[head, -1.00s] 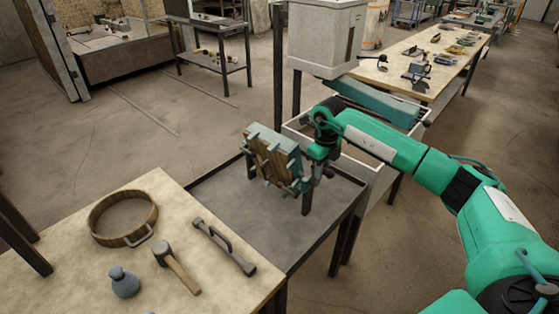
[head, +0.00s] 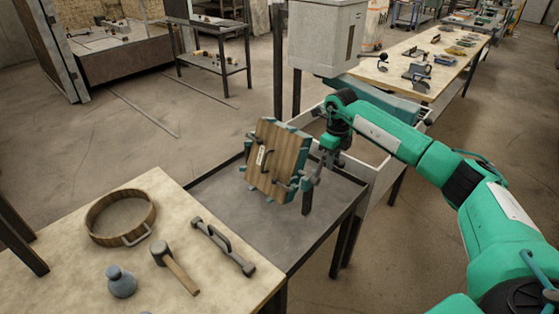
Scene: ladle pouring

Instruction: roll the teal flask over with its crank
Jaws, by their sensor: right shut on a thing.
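The teal flask (head: 277,160) is tilted above the grey metal table, at its stand. A broad wooden board with dark handles and a small white label faces me, with teal clamps around its edges. The crank (head: 309,183) is at the flask's right side, small and partly hidden by my gripper. My right gripper (head: 321,172) points down beside the flask's right side and is shut on the crank. Its fingertips are hard to make out. My left gripper is out of view.
The grey metal table (head: 270,220) has bare room in front of the flask. The wooden bench (head: 70,262) at lower left holds a round wooden sieve (head: 122,241), a mallet (head: 176,270), a handled bar tool (head: 222,245) and a blue-grey bottle (head: 121,284). A grey box (head: 326,38) stands behind.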

